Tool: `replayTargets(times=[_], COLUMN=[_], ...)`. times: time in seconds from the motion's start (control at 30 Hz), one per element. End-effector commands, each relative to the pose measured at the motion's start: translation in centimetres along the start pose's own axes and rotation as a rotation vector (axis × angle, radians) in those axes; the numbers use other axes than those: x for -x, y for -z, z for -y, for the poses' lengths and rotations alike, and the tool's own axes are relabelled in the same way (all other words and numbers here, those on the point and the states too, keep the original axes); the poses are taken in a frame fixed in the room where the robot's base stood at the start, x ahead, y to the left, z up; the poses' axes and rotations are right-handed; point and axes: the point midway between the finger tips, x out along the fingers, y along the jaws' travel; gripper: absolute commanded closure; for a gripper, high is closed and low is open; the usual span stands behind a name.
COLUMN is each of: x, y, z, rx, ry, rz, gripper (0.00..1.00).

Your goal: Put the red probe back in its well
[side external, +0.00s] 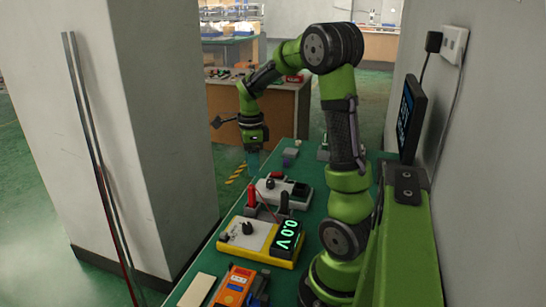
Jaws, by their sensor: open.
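The red probe (251,196) stands upright at the back left of the yellow multimeter (246,236), its lower end at a small grey holder; I cannot tell how deep it sits. A red lead runs from it toward the meter. A black probe (284,204) stands upright to its right.
A grey box with a knob (271,184) sits behind the probes. An orange device (234,286) and a beige slab (198,291) lie at the front of the green bench. Small purple blocks (290,153) lie farther back. A pillar (165,120) stands left of the bench; a monitor (410,118) is at right.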

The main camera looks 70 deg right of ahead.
Motion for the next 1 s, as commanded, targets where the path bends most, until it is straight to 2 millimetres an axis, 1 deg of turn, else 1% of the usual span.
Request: replayTargets(times=[0.07,0.13,0.17,0.23,0.27,0.3,0.37,0.4,0.47,0.5,0.6,0.63,0.7,0.8,0.9,1.0], x=[0.7,1.4,1.9,3.2,3.9,4.7,5.9,6.6,7.5,7.9,8.5,8.6,8.7,8.7,8.7,8.7], y=[-0.2,-1.1,-1.6,-3.4,-4.2,-5.4,-6.9,-7.7,-8.5,-8.9,-9.3,-9.3,-9.3,-9.2,-9.1,-9.1], z=[-0.2,-1.0,-1.6,-3.7,-4.9,-6.7,-9.8,-11.8,-14.8,-16.6,-20.5,-21.4,-23.1,-24.4,-24.9,-24.9], rx=[0.020,0.099,0.157,0.352,0.458,0.616,0.872,1.044,1.291,1.444,1.769,1.848,1.994,2.121,2.168,2.172], ry=[0.006,0.022,0.034,0.081,0.108,0.150,0.226,0.282,0.373,0.433,0.580,0.620,0.697,0.768,0.794,0.795], rz=[0.005,0.025,0.040,0.082,0.103,0.131,0.168,0.186,0.205,0.210,0.205,0.199,0.183,0.162,0.152,0.151], gripper=[0.48,0.48,0.48,0.48,0.48,0.48,0.48,0.48,0.48,0.48,0.48,0.48,0.48,0.48,0.48,0.48])
